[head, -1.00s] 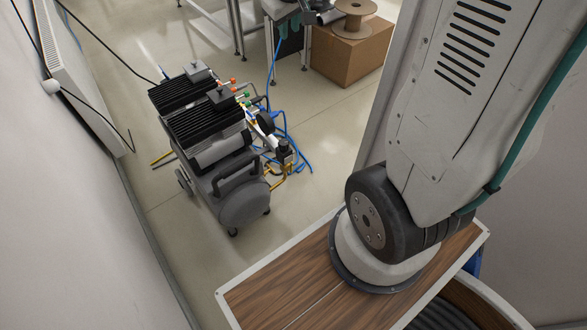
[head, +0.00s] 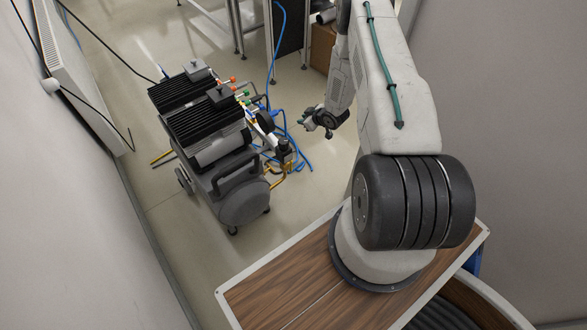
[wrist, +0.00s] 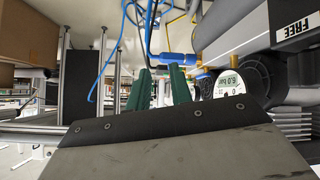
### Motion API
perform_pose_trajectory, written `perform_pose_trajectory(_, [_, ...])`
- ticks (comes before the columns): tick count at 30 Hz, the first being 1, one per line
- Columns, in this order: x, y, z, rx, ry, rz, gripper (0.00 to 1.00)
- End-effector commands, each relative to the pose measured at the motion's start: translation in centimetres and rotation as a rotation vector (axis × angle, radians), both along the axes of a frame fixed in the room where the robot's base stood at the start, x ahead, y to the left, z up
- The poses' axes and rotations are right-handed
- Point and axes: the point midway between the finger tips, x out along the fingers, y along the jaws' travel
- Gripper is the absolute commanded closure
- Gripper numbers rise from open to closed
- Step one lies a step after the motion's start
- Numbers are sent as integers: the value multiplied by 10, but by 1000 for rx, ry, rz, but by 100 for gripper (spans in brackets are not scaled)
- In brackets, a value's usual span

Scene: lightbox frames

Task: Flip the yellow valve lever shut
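The air compressor (head: 212,145) stands on the floor left of my arm, with a row of small coloured fittings (head: 238,90) along its right side. I cannot clearly make out the yellow valve lever among them. My gripper (head: 306,121) is in the air to the right of these fittings, apart from the compressor. In the wrist view the two green fingers of my gripper (wrist: 161,72) are apart, with nothing seen held between them. The round pressure gauge (wrist: 230,84) and a blue hose fitting (wrist: 178,60) show just right of and beyond the fingers.
Blue hose (head: 296,155) lies loosely on the floor beside the compressor. A workbench leg (head: 269,45) and a cardboard box (head: 322,47) stand behind. A white wall and radiator (head: 75,65) bound the left. Open floor (head: 325,165) lies between compressor and arm.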

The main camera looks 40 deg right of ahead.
Motion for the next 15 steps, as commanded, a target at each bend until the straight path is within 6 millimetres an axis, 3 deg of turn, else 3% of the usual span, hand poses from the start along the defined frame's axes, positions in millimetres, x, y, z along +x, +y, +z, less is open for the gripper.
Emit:
perform_pose_trajectory(1, [-18,6,-34,34,-19,8,78])
perform_pose_trajectory(6, [-68,34,-111,138,-125,43,78])
perform_pose_trajectory(10, [-101,57,-149,205,-195,53,78])
perform_pose_trajectory(15, [-126,76,-171,253,-249,58,78])
